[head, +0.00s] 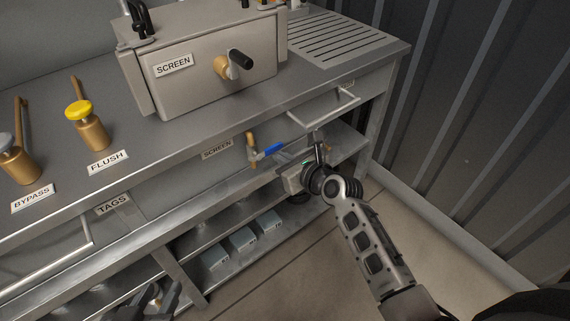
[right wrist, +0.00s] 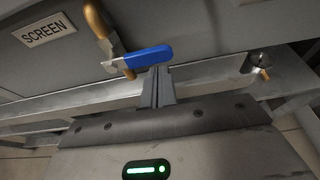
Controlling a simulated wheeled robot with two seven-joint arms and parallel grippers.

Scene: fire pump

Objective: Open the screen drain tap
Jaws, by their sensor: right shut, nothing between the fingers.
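My right gripper (head: 317,138) is shut and empty, to the right of the lever in the head view. In the right wrist view its fingertips (right wrist: 158,70) appear just below the lever's free end; contact is unclear. My left gripper (head: 152,300) is low at the left, partly cut off, its jaws unclear.
A drawer handle (head: 325,107) juts out above my right gripper. Another small fitting with a brass tip (right wrist: 262,63) hangs to the right. The SCREEN box (head: 205,80) stands on the bench top. Blue-grey boxes (head: 242,239) sit on the lower shelf.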

